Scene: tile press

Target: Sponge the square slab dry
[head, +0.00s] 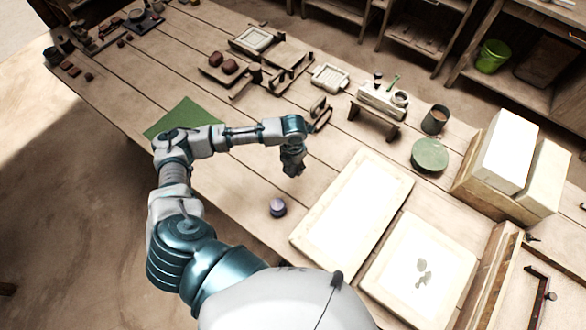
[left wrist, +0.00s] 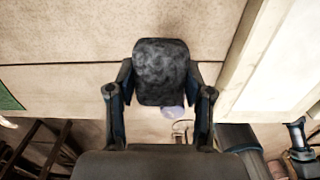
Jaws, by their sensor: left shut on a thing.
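The square slab (head: 412,274) is pale and lies on the table at the lower right in the head view, with a few dark grey-green patches on its face. My left gripper (head: 293,168) hangs over bare table, apart from that slab, to its upper left. In the left wrist view my left gripper (left wrist: 160,95) is shut on a dark grey, mottled sponge (left wrist: 160,68) with rounded corners. The sponge is hard to make out in the head view. My right gripper is in neither view.
A larger rectangular slab (head: 352,208) lies between my left gripper and the square slab. A small purple-lidded pot (head: 278,207) stands below the gripper in the picture. A green disc (head: 429,154), a dark cup (head: 435,120) and white blocks (head: 504,150) stand at the right.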

